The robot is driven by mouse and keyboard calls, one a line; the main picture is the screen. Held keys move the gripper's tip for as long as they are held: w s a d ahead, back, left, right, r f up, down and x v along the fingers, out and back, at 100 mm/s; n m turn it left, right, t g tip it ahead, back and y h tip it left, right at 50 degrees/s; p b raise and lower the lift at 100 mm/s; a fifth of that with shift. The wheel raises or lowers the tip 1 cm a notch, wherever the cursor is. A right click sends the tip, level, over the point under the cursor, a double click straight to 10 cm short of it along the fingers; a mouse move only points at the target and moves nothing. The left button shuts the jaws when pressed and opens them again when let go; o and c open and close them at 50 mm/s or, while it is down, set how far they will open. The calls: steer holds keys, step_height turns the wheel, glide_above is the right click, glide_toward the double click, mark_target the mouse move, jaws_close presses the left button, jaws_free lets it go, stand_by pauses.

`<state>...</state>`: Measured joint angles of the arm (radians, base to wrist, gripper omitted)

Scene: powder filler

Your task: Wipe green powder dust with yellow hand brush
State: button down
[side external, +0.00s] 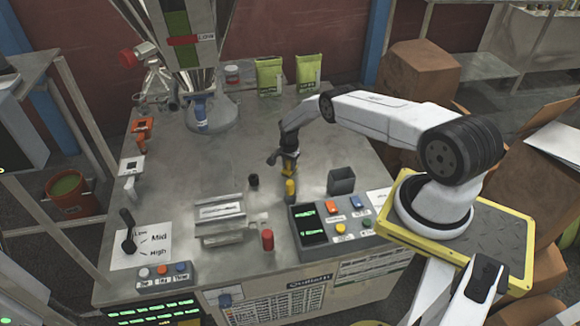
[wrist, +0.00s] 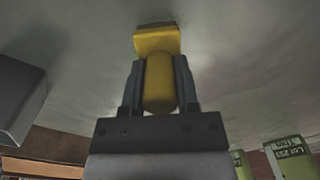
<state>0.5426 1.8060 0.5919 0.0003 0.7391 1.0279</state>
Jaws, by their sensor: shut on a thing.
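The yellow hand brush (wrist: 157,85) is between the two fingers of my gripper (wrist: 160,82) in the wrist view. Its wider yellow head (wrist: 158,39) extends beyond the fingertips toward the grey table surface. In the side view the brush (side external: 290,189) is held upright below my gripper (side external: 289,172), near the middle of the table (side external: 190,180). I cannot tell whether its lower end touches the table. My gripper is shut on the brush.
A dark grey square container (side external: 341,181) and a button panel (side external: 332,221) stand right of the brush. A metal fixture (side external: 219,218), a small black cylinder (side external: 253,181) and a red cylinder (side external: 267,240) stand to the left and front. Green bags (side external: 269,77) stand at the back.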

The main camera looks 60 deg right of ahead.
mark_target(289, 177)
steer(key=shift+s+a, duration=1)
steer(key=shift+s, duration=0.1)
steer(key=shift+s+a, duration=0.1)
steer(key=shift+a, duration=0.05)
steer(key=shift+s+a+f, duration=0.15)
steer(key=shift+s+a, duration=0.9)
steer(key=shift+w+a, duration=0.5)
steer(key=shift+a, duration=0.15)
steer(key=shift+w+d, duration=0.1)
